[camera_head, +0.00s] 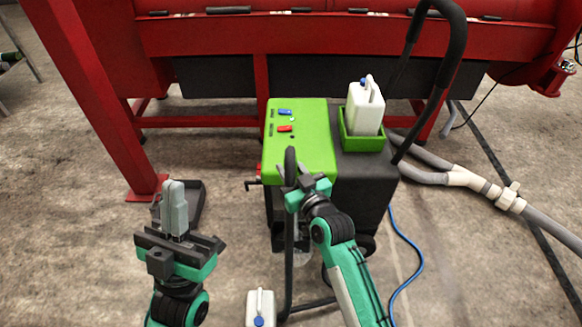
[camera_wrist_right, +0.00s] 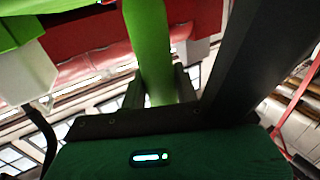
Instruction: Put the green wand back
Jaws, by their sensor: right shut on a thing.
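The green wand (camera_wrist_right: 151,45) shows in the right wrist view as a bright green bar running up between the fingers of my right gripper (camera_wrist_right: 160,88). The right gripper is shut on it. In the head view my right gripper (camera_head: 299,181) is at the front edge of the green-topped machine (camera_head: 312,145), by an upright black curved piece; the wand's green part is hard to make out there.
A white jug (camera_head: 362,110) stands in a green holder (camera_head: 350,141) on the machine. Another white jug (camera_head: 260,310) is on the floor in front. A red frame (camera_head: 200,40) stands behind. A grey hose (camera_head: 470,181) and blue cable (camera_head: 414,257) lie right. Floor at left is mostly open.

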